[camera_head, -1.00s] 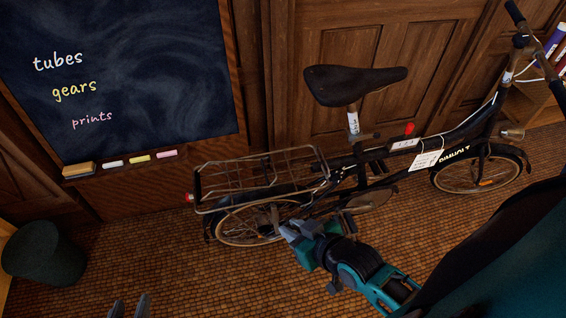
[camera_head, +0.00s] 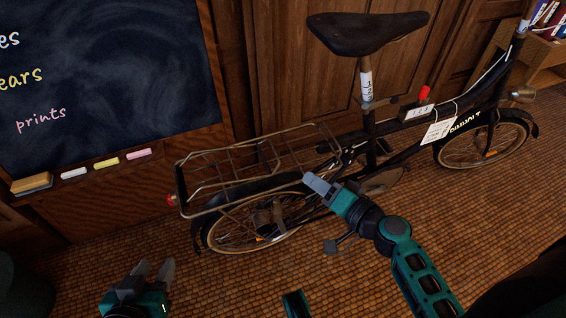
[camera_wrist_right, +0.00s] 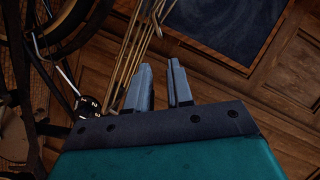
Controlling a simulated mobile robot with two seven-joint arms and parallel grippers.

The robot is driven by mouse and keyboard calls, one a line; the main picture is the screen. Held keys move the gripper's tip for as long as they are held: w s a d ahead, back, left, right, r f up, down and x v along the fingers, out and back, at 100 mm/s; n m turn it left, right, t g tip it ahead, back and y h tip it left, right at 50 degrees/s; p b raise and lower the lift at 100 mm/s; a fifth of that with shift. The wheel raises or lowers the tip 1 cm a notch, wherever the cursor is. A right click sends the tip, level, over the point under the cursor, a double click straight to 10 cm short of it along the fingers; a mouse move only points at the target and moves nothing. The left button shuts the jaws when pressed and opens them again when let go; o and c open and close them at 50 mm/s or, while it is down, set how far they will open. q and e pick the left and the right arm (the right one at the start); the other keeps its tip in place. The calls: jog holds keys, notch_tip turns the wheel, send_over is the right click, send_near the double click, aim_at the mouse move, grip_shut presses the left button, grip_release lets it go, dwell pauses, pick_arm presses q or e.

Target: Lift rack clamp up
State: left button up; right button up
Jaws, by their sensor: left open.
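The bicycle's wire rear rack (camera_head: 205,210) sits over the rear wheel; its thin bars also show in the wrist view (camera_wrist_right: 128,55). The clamp part of the rack cannot be told apart from the other wires. My right gripper (camera_head: 312,182) is by the rack's front right end in the head view. Its fingers (camera_wrist_right: 161,84) are a little apart in the wrist view, with nothing seen between them. The rack bars pass beyond the fingertips; contact cannot be told. My left gripper (camera_head: 155,268) is open and empty, low at the left, apart from the rack.
A paper tag (camera_head: 438,131) hangs from the frame. A chalkboard (camera_head: 100,80) with a chalk ledge stands behind left.

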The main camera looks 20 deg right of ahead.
aim_at(283, 170)
jog(key=x, duration=1.1)
jog(key=shift+w+a+f, duration=0.1)
jog(key=shift+w+a, duration=0.05)
jog(key=shift+w, duration=0.15)
jog(key=shift+c, duration=0.2)
grip_shut()
